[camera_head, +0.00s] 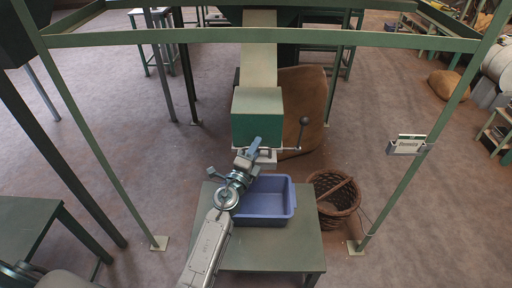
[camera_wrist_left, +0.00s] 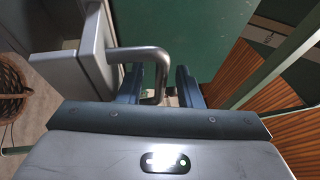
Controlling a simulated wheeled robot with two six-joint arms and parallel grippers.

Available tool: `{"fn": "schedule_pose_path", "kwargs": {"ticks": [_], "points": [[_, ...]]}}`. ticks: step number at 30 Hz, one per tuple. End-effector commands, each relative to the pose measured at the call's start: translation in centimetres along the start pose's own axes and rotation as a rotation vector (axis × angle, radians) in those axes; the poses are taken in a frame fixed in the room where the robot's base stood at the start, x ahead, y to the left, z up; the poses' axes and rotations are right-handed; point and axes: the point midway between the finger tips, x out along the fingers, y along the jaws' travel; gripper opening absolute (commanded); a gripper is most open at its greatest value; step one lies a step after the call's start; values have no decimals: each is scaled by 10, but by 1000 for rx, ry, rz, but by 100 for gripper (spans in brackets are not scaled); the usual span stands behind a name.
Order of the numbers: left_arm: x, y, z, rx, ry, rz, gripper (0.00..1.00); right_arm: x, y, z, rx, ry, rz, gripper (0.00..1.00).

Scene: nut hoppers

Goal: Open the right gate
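A green hopper box (camera_head: 257,117) hangs under a pale chute in the middle of the head view. A light grey gate plate with a handle (camera_head: 266,156) is at its lower front. My left gripper (camera_head: 254,150) reaches up to it from below. In the left wrist view, a bent metal handle (camera_wrist_left: 152,54) comes from a grey plate (camera_wrist_left: 75,69) and its end sits between the two dark fingers of my left gripper (camera_wrist_left: 160,88). Small gaps show on both sides of the handle, so the fingers are open around it. My right gripper is not in view.
A blue-purple tub (camera_head: 264,217) stands on a green table (camera_head: 265,260) below the hopper. A wicker basket (camera_head: 335,203) is on the floor to its right. A ball-topped lever (camera_head: 303,122) rises right of the hopper. A green frame post (camera_head: 400,185) with a small sign (camera_head: 407,146) stands right.

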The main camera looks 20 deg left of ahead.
Motion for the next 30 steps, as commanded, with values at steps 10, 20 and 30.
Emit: {"fn": "schedule_pose_path", "kwargs": {"ticks": [10, 20, 30], "points": [[4, 0, 0, -1, 0, 1, 30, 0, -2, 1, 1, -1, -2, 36], [4, 0, 0, -1, 0, 1, 0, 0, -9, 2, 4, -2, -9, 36], [-44, -8, -21, -7, 2, 5, 0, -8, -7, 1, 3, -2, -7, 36]]}}
